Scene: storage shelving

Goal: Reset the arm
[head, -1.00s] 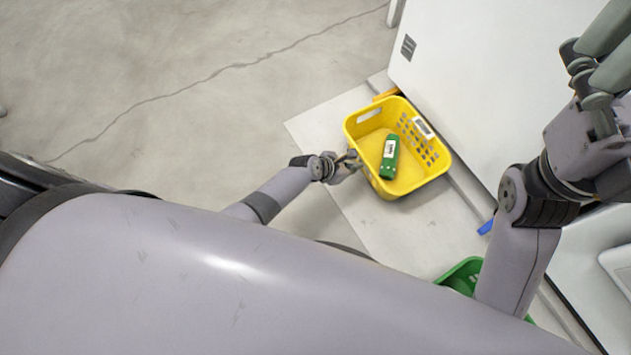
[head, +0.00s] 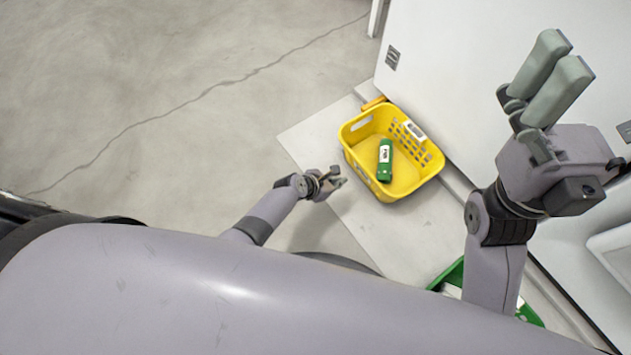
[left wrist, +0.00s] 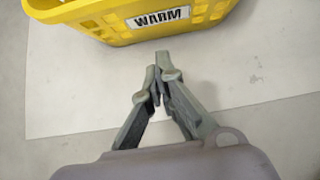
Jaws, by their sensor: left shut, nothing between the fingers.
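My left gripper (head: 338,178) is to the left of the yellow basket in the head view, apart from it. In the left wrist view its fingertips (left wrist: 160,72) meet, with nothing between them. My right gripper (head: 546,80) is raised at the right of the head view, with its fingers side by side pointing up; the gap between them is unclear. It holds nothing that I can see.
The yellow basket (head: 428,165) stands on a pale board (head: 318,138) with a green packaged item (head: 385,160) inside. Its "WARM" label (left wrist: 158,18) faces the left wrist camera. A green bin (head: 447,277) is partly hidden by my body. A white panel (head: 455,75) stands behind; open floor lies left.

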